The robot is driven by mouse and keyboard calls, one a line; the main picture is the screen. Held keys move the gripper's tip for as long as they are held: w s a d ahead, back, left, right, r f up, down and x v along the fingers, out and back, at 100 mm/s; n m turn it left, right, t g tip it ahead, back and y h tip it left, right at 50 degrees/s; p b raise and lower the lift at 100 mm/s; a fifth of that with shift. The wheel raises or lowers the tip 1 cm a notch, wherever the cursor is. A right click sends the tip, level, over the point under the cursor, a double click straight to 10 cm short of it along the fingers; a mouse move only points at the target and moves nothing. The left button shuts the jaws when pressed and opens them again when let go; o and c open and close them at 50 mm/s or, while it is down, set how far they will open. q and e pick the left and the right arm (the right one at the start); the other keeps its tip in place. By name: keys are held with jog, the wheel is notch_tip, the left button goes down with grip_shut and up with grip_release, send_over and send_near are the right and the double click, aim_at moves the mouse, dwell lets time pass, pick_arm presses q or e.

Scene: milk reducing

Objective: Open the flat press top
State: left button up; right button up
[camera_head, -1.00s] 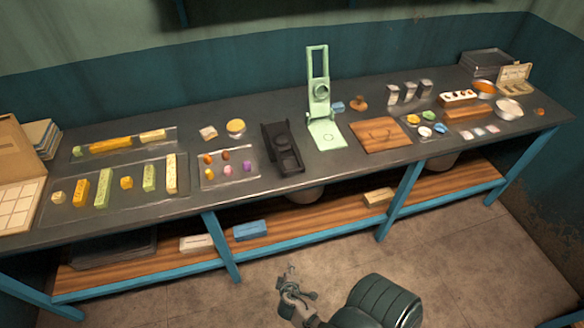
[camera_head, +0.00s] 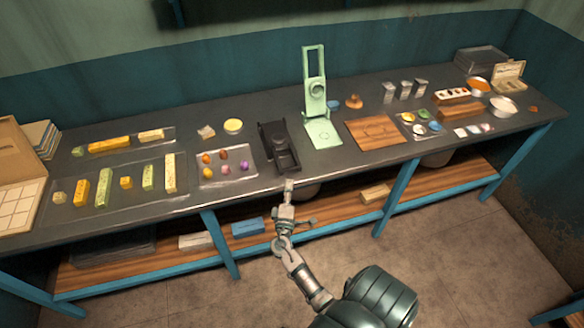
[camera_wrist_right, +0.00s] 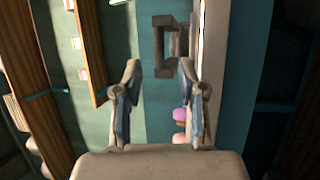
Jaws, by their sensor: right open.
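A black press (camera_head: 280,148) sits near the table's front edge; its upper plate lies low over its base. A light green press (camera_head: 316,100) stands behind it to the right, its frame-like top raised upright over a flat base. My right gripper (camera_head: 288,188) is just in front of the table edge, below the black press and apart from it. In the right wrist view this gripper (camera_wrist_right: 160,72) is open with nothing between its fingers, and a dark press-like shape (camera_wrist_right: 172,48) lies beyond the fingertips. My left gripper is not in view.
A clear tray with coloured pieces (camera_head: 228,176) lies left of the black press. A wooden board (camera_head: 380,132) lies to the right. The table's front edge (camera_head: 340,174) and a lower wooden shelf (camera_head: 330,218) are close to my right arm.

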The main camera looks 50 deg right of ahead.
aim_at(291, 170)
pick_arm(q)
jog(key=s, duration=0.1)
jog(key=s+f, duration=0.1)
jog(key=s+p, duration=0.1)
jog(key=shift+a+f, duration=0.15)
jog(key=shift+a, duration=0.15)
pick_arm(e)
jog(key=x, duration=0.8)
grip_shut()
